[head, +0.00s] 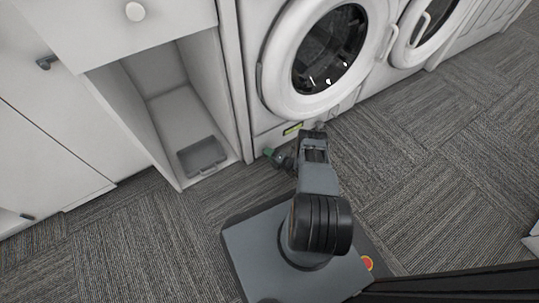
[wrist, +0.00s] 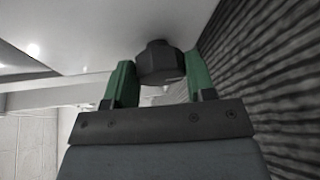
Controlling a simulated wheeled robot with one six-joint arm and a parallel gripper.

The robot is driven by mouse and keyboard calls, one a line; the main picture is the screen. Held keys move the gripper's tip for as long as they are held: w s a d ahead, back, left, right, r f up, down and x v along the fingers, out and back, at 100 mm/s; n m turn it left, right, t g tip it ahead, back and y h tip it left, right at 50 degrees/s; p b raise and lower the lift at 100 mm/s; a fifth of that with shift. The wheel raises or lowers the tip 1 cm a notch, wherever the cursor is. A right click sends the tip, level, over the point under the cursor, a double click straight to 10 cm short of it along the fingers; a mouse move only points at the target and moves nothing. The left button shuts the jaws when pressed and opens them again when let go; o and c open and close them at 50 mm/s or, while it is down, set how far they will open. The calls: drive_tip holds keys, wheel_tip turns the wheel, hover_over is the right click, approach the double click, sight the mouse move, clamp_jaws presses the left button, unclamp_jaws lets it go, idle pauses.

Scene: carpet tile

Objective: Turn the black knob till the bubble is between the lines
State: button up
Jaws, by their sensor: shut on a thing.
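The black knob (wrist: 160,62) is a dark, faceted piece under the pale underside of a machine in the wrist view. My gripper (wrist: 158,80) has its two green fingers on either side of it and is shut on it. In the head view my gripper (head: 273,154) is low at the front foot of the left washing machine (head: 270,100), and the knob cannot be made out there. A yellow-green level vial (head: 293,129) sits on the machine's lower front, just above my gripper. The bubble and its lines are too small to read.
A second white machine (head: 412,40) stands to the right. An open white cabinet (head: 150,80) with a grey tray (head: 202,156) on its floor stands to the left. Carpet (head: 430,180) to the right of my arm is clear.

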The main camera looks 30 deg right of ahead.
drive_tip(key=shift+m, duration=0.4)
idle(0.3)
drive_tip(key=o, duration=0.9)
